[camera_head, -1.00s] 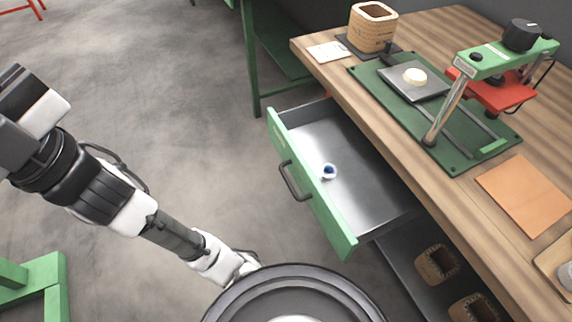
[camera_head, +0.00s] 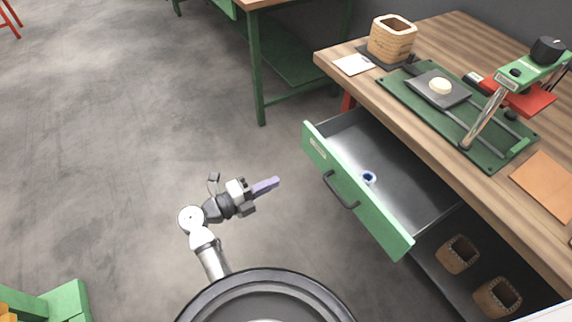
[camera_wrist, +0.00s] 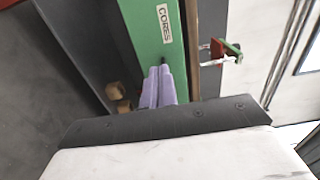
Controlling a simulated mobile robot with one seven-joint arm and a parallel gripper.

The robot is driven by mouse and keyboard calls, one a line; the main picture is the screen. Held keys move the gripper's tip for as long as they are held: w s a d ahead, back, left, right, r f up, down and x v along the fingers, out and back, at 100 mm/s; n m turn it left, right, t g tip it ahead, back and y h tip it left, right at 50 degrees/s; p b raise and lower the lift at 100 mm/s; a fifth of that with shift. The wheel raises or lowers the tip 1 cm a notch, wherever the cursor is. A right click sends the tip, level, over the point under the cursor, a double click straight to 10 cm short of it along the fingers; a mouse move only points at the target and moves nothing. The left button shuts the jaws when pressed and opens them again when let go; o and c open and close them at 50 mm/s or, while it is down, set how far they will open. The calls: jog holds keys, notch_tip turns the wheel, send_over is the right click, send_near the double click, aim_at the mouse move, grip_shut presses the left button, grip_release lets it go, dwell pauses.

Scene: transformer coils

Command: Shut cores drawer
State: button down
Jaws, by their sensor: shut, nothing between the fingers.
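The cores drawer (camera_head: 358,193) has a green front with a dark bar handle (camera_head: 341,190). It stands pulled out from the wooden bench in the head view. A small blue and white ring-like item (camera_head: 369,178) lies inside it. In the wrist view the green front (camera_wrist: 152,30) carries a label reading CORES (camera_wrist: 164,24). My gripper (camera_head: 277,182) is shut and empty, left of the drawer front and apart from it in the head view. Its lilac fingers (camera_wrist: 159,72) point toward the green front in the wrist view.
The bench top (camera_head: 440,150) holds a wooden coil form (camera_head: 392,40) and a green press (camera_head: 510,85). Two wooden cores (camera_head: 458,254) stand on the shelf below the drawer. Open grey floor lies left of the drawer. A green frame (camera_head: 55,303) stands at lower left.

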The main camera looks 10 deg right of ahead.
aim_at(323, 158)
jog(key=p+x, duration=0.2)
jog(key=x, duration=1.1)
jog(key=shift+w+d, duration=0.1)
jog(key=shift+d, duration=0.3)
jog(key=shift+d, duration=0.1)
jog(key=shift+w+d+p, duration=0.1)
jog(key=shift+d+p, duration=0.15)
jog(key=shift+p, duration=0.05)
jog(key=x, duration=2.7)
jog(key=shift+w+d+f+b, duration=0.1)
jog(key=shift+d+f+b, duration=0.05)
jog(key=shift+d+b, duration=0.2)
jog(key=shift+w+d, duration=0.2)
jog(key=shift+d, duration=0.3)
jog(key=shift+w+r, duration=0.1)
jog(key=shift+r, duration=0.2)
jog(key=shift+d+r, duration=0.1)
jog(key=shift+d, duration=0.05)
